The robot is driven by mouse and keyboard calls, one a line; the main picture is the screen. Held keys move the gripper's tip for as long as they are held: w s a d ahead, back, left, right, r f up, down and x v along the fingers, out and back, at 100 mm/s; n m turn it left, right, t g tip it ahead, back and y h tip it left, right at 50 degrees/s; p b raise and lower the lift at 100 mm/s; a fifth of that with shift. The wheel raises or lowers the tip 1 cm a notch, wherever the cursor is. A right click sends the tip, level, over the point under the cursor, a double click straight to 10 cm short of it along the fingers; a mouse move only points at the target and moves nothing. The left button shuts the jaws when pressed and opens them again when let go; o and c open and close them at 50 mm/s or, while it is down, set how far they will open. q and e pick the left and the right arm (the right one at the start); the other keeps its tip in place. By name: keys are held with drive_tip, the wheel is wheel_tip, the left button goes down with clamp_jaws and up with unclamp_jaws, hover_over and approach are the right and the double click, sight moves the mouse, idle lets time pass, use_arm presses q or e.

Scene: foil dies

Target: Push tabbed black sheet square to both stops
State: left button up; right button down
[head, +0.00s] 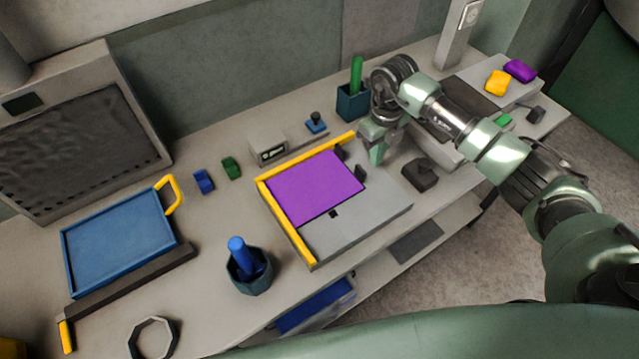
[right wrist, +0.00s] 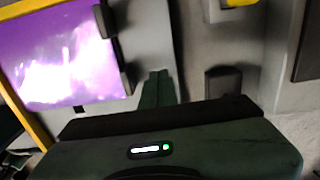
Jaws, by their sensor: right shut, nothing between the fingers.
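A purple sheet (head: 315,187) lies on a grey plate (head: 372,217), inside the corner of two yellow stops, one along the back (head: 310,160) and one along the left (head: 288,222). No plain black sheet shows; a small black tab (head: 334,213) is at the purple sheet's front edge. Two black blocks (head: 361,172) stand at its right edge. The sheet lies close to both stops; I cannot tell if it touches. My right gripper (head: 376,157) is shut and empty, just right of the blocks. Its fingers also show in the right wrist view (right wrist: 156,88). My left gripper is not in view.
A small labelled box (head: 268,152) and a dark blue cup with a green rod (head: 356,62) stand behind the plate. A dark block (head: 420,175) lies right of my gripper. A blue cup (head: 248,268) and a blue tray (head: 118,245) are at left.

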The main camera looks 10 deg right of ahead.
sight(363, 170)
drive_tip(key=shift+f+b, duration=0.85)
idle(1.1)
drive_tip(key=shift+a, duration=0.2)
drive_tip(key=shift+s+a+p, duration=0.25)
drive_tip(key=shift+s+a, duration=0.1)
drive_tip(key=shift+a, duration=0.5)
drive_tip(key=shift+s+a+p, duration=0.2)
drive_tip(key=shift+s+a, duration=0.1)
drive_tip(key=shift+a, duration=0.55)
drive_tip(key=shift+d+f, duration=0.1)
drive_tip(key=shift+d, duration=0.05)
drive_tip(key=shift+w+d+b, duration=0.2)
drive_tip(key=shift+d+b, duration=0.1)
drive_tip(key=shift+d, duration=0.05)
wheel_tip(363, 170, up, 8)
drive_tip(key=p, duration=0.5)
drive_tip(key=shift+d, duration=0.1)
